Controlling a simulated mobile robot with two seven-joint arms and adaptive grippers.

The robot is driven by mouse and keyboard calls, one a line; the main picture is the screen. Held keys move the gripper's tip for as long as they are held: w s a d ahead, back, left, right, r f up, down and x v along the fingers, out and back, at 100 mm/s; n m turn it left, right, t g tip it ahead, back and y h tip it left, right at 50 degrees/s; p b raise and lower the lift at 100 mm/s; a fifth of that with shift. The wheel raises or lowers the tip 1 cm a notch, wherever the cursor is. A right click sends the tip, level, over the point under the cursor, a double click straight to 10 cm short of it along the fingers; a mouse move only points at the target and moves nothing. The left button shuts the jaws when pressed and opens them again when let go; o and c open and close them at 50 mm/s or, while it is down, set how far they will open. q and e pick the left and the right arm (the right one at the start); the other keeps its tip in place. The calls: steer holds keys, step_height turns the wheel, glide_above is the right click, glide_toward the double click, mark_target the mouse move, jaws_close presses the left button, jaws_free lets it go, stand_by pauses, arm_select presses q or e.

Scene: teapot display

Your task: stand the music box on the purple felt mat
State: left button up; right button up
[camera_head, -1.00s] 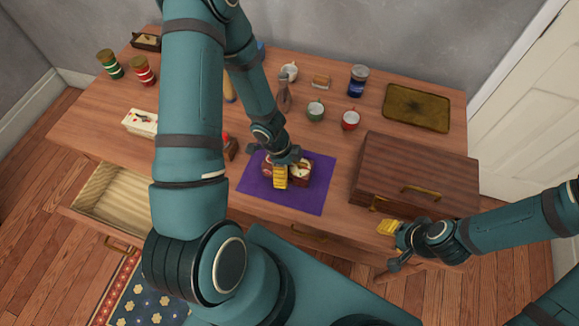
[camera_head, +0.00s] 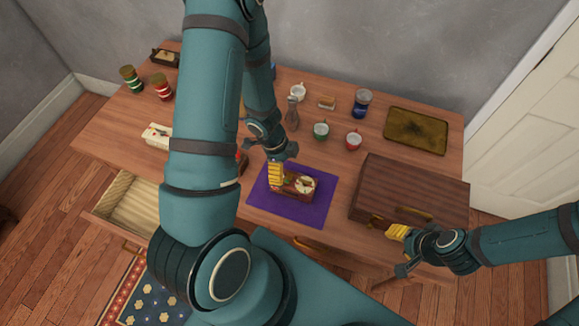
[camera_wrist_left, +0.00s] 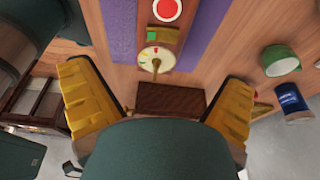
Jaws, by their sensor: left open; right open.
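The music box (camera_head: 302,187), a reddish-brown wooden box with a pale dial, rests on the purple felt mat (camera_head: 310,213). In the left wrist view the box (camera_wrist_left: 178,38) shows a red disc, a green square and the round dial with a peg. The mat (camera_wrist_left: 122,30) shows on both sides of it. My left gripper (camera_head: 275,174) is over the box's left end in the head view, partly hiding it. In the left wrist view its yellow fingers (camera_wrist_left: 157,88) are wide apart with nothing gripped. My right gripper (camera_head: 398,236) is open and empty by the table's front edge.
A wooden chest (camera_head: 415,187) stands right of the mat. Mugs (camera_head: 321,130), a blue jar (camera_head: 362,103) and a tray (camera_head: 416,130) are at the back. A drawer (camera_head: 130,205) is open at the front left.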

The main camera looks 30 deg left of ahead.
arm_select(q)
steer(key=shift+a+r, duration=0.15)
steer(key=shift+r, duration=0.4)
steer(key=d+n, duration=0.2)
steer(key=d, duration=0.1)
steer(key=d+n+t+h, duration=0.1)
steer(key=d+n, duration=0.4)
steer(key=d, duration=0.1)
steer(key=shift+w+d+f+h, duration=0.15)
steer(key=shift+w+d+h, duration=0.15)
steer(key=shift+w, duration=0.1)
steer(key=s+d+n+y, duration=0.1)
steer(key=s+d+n, duration=0.2)
steer(key=d+n, duration=0.3)
steer(key=n, duration=0.4)
steer(key=shift+d, duration=0.25)
steer(key=shift+f, duration=0.15)
